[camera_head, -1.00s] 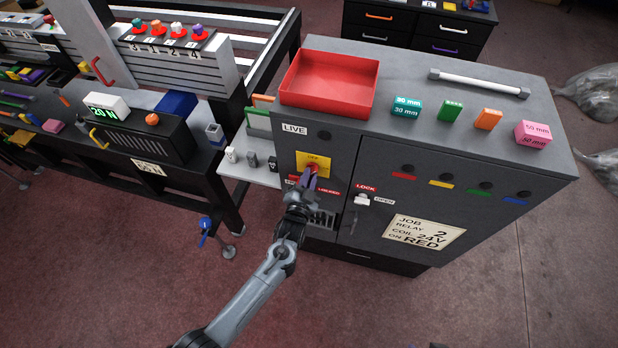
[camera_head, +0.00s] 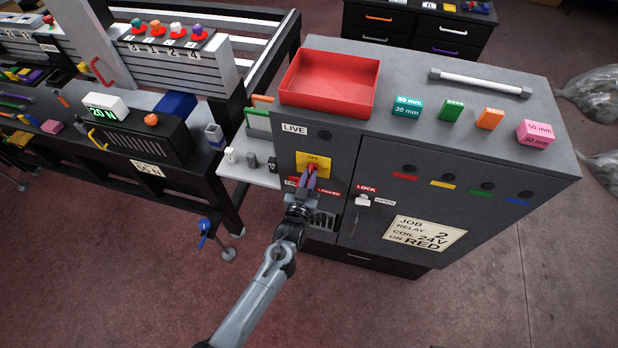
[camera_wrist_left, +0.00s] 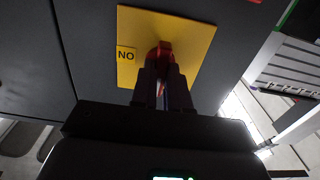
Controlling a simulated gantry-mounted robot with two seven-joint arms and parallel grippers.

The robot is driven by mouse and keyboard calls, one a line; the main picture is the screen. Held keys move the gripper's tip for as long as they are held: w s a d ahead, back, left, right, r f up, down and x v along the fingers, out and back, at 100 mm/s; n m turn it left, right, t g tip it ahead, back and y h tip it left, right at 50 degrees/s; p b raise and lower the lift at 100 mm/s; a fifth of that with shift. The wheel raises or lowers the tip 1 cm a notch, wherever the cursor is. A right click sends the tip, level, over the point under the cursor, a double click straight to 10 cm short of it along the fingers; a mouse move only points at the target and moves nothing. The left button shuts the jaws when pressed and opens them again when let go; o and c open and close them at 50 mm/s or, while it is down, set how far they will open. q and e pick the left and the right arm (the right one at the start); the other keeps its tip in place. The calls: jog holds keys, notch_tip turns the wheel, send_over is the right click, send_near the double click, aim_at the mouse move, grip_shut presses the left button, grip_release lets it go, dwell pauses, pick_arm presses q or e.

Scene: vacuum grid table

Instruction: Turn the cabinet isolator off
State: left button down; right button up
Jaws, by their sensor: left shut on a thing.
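The isolator is a red handle (camera_head: 311,168) on a yellow plate (camera_head: 322,160) on the cabinet's (camera_head: 345,185) front face, below the "LIVE" label. My left gripper (camera_head: 310,176) is shut on the red handle. In the left wrist view the left gripper (camera_wrist_left: 164,78) has its fingers on both sides of the red handle (camera_wrist_left: 163,50), in front of the yellow plate (camera_wrist_left: 195,35). My right gripper is not in view.
A lock lever (camera_head: 362,200) between "LOCK" and "OPEN" labels is right of the isolator. A red tray (camera_head: 330,103) and several coloured blocks lie on the cabinet top. A workbench (camera_head: 150,175) stands at the left. Floor is free in front.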

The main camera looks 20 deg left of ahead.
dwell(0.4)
pick_arm(q)
jog(key=c, duration=1.1)
grip_release()
jog(key=shift+s, duration=0.1)
jog(key=s, duration=0.7)
jog(key=s+d, duration=0.1)
jog(key=s, duration=0.2)
jog(key=shift+s+b, duration=0.3)
jog(key=shift+b, duration=0.05)
jog(key=shift+s+f, duration=0.1)
